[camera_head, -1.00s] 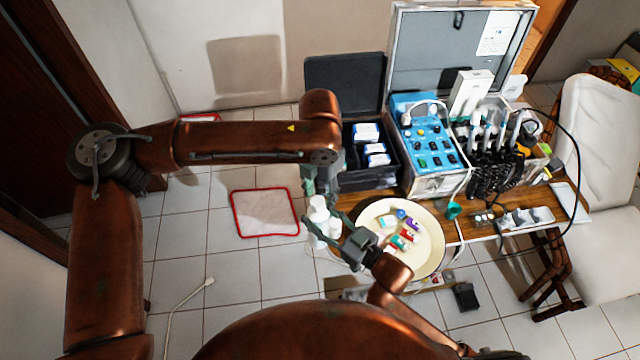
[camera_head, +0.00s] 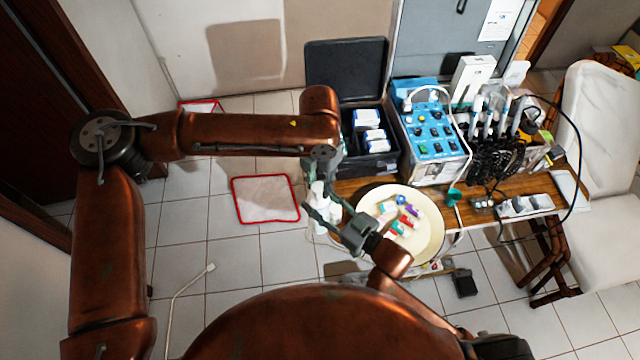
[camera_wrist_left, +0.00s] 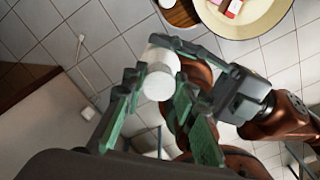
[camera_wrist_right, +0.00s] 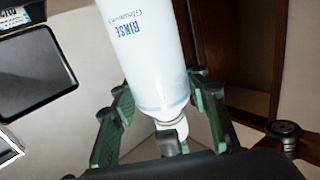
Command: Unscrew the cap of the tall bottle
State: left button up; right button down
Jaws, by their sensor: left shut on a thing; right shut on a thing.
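The tall white bottle (camera_head: 319,189) is between my two grippers, left of the round plate in the head view. In the right wrist view the bottle (camera_wrist_right: 150,50) shows blue "RINSE" lettering, and my right gripper (camera_wrist_right: 165,104) is shut around its body. My right gripper also shows in the head view (camera_head: 326,217). My left gripper (camera_head: 318,176) is above it, shut on the round white cap (camera_wrist_left: 159,82), which the left wrist view shows between its green fingers. The thread is hidden, so I cannot tell how far the cap is turned.
A cream plate (camera_head: 432,240) with several small coloured items is right of the bottle on the wooden table (camera_head: 350,188). An open black case (camera_head: 346,72) and a blue control unit (camera_head: 434,132) stand behind. A red-edged mat (camera_head: 265,200) lies on the floor.

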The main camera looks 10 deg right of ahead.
pick_arm(q)
jog(key=shift+s+d, duration=0.25)
grip_shut()
jog(key=shift+n, duration=0.5)
jog(key=n, duration=0.5)
jog(key=shift+d, duration=0.1)
jog(key=n, duration=0.9)
jog(key=shift+w+n, duration=0.15)
jog(key=shift+n, duration=0.25)
jog(key=n, duration=0.5)
jog(key=shift+w+a+r+n, duration=0.1)
jog(key=shift+a+n, duration=0.15)
jog(key=shift+n, duration=0.15)
jog(key=n, duration=0.5)
jog(key=shift+a+n, duration=0.15)
jog(key=shift+n, duration=0.15)
jog(key=n, duration=0.5)
jog(key=shift+a+r+n, duration=0.1)
jog(key=shift+n, duration=0.2)
jog(key=n, duration=0.5)
jog(key=shift+a+n, duration=0.1)
jog(key=shift+n, duration=0.3)
jog(key=n, duration=0.4)
jog(key=shift+a+n, duration=0.1)
jog(key=shift+n, duration=0.3)
jog(key=shift+r, duration=0.1)
jog(key=shift+r, duration=1)
